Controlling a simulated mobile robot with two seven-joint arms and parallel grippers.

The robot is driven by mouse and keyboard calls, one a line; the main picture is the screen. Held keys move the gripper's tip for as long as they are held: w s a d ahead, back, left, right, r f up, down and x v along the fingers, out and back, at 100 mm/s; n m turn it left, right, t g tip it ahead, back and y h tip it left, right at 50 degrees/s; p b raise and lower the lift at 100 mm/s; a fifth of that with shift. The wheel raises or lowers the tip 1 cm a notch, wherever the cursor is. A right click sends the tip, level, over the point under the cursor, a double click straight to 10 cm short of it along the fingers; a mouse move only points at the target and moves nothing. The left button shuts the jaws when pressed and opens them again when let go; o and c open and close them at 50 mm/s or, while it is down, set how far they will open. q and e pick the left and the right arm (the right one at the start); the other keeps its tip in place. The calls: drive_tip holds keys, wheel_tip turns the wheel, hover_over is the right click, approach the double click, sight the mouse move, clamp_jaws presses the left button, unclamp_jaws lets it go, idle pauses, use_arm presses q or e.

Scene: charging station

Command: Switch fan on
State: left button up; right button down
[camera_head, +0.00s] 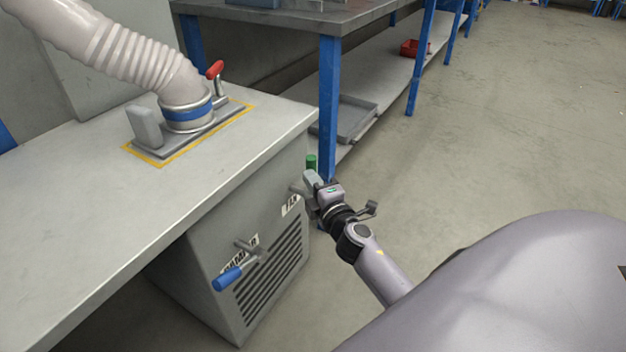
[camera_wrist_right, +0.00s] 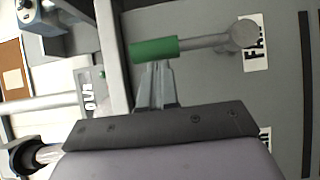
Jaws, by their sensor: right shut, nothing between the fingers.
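The fan lever has a green handle (camera_head: 311,161) on a grey arm at the side of the grey cabinet, beside the FAN label (camera_head: 291,205). In the head view the green handle stands up just beyond my right gripper (camera_head: 311,180), which partly hides the lever's arm. In the right wrist view the green handle (camera_wrist_right: 155,49) lies across the tips of my right gripper (camera_wrist_right: 157,64). The fingers are shut with nothing between them, and their tips are at the handle's edge. I cannot tell whether they touch it. My left gripper is not in view.
A hose (camera_head: 130,52) and red clamp handle (camera_head: 215,69) are on the cabinet top. A blue-legged table (camera_head: 328,105) stands behind; floor at right is clear.

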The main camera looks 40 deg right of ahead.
idle(0.4)
drive_tip(key=shift+w+d+r+m+p, duration=0.1)
drive_tip(key=shift+d+r+m+p, duration=0.25)
drive_tip(key=shift+p, duration=0.7)
drive_tip(key=shift+w+d+r+g+p, duration=0.1)
drive_tip(key=shift+r+g+p, duration=0.15)
drive_tip(key=shift+p, duration=0.4)
use_arm(q)
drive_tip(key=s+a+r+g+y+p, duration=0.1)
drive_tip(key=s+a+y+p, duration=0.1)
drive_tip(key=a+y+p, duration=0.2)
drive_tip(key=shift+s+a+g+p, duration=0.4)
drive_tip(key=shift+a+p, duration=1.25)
drive_tip(key=shift+p, duration=1.85)
use_arm(e)
drive_tip(key=w+d+f+m+g+y, duration=0.2)
drive_tip(key=d+m, duration=0.4)
drive_tip(key=d, duration=0.3)
drive_tip(key=shift+w+f+g+y, duration=0.35)
drive_tip(key=shift+w+g+y, duration=0.15)
drive_tip(key=shift+w+g, duration=0.4)
